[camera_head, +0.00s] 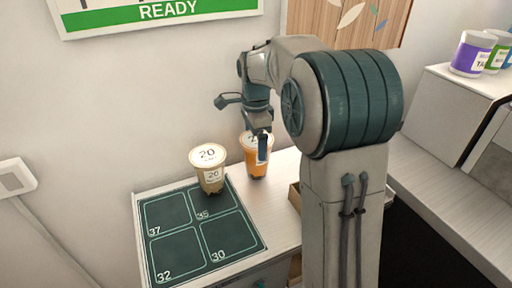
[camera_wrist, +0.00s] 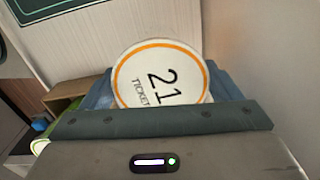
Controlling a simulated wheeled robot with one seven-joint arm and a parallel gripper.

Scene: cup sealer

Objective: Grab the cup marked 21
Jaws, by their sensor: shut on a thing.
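The cup marked 21 (camera_head: 254,168) holds an orange drink with dark bits at the bottom and stands on the pale counter, right of the dark mat. In the wrist view its white lid (camera_wrist: 165,75) has an orange ring and reads "21" and "TICKET". My gripper (camera_head: 262,147) is shut on this cup near its top, with a finger across its front in the head view. Another cup marked 20 (camera_head: 210,168), with a brownish drink, stands just to the left, at the back of the mat. I cannot tell whether the held cup touches the counter.
The dark mat (camera_head: 205,235) has squares numbered 37, 35, 32 and 30; the front squares are empty. A wall stands close behind the cups. A brown box (camera_head: 295,197) is partly hidden behind my arm. Several coloured tubs (camera_head: 472,53) stand at the far right.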

